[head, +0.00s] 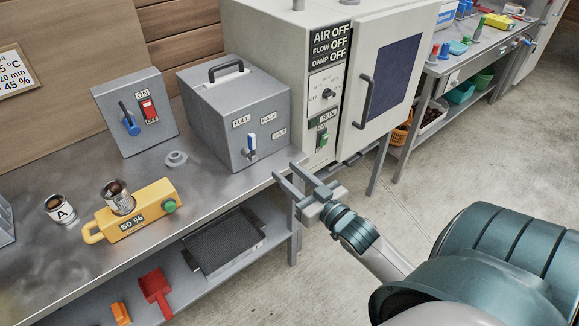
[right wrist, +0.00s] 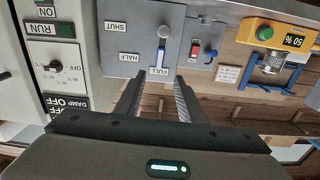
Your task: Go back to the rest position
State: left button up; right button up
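My right gripper (head: 285,170) is open and empty in the head view. Its two parallel fingers stand apart in front of the bench edge, right of and below the grey box (head: 240,112) with a lever and FULL, HALF and SHUT labels. In the right wrist view, the fingers (right wrist: 158,90) point toward that box's lever (right wrist: 162,45), apart from each other with nothing between them. The lever stands near the FULL label. My left gripper is not in view.
A tall cabinet (head: 290,60) with OFF labels stands right of the box. On the bench (head: 60,265) are a switch box (head: 134,110), a yellow 50 % device (head: 130,212) holding a metal cup, and an A tin (head: 61,210). The floor (head: 440,165) at right is clear.

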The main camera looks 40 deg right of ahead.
jog(key=shift+f, duration=0.1)
notch_tip(320, 180, down, 23)
jog(key=s+g+h, duration=0.1)
jog(key=s+g, duration=0.1)
jog(key=g, duration=0.3)
jog(key=s+a+f+g, duration=0.15)
jog(key=s+f, duration=0.35)
jog(key=f, duration=0.5)
jog(key=s+a+f+g, duration=0.1)
jog(key=s+f+g, duration=0.1)
jog(key=s+f, duration=0.5)
jog(key=s+a+f+n+g, duration=0.1)
jog(key=s+a+f+g, duration=0.3)
jog(key=s+f, duration=0.8)
jog(key=s+a+f+n+g+y, duration=0.1)
jog(key=s+a+f+g, duration=0.3)
jog(key=s+f, duration=0.7)
jog(key=s+a, duration=0.2)
jog(key=s, duration=0.6)
jog(key=shift+a+f+n, duration=0.2)
jog(key=shift+f+n, duration=0.2)
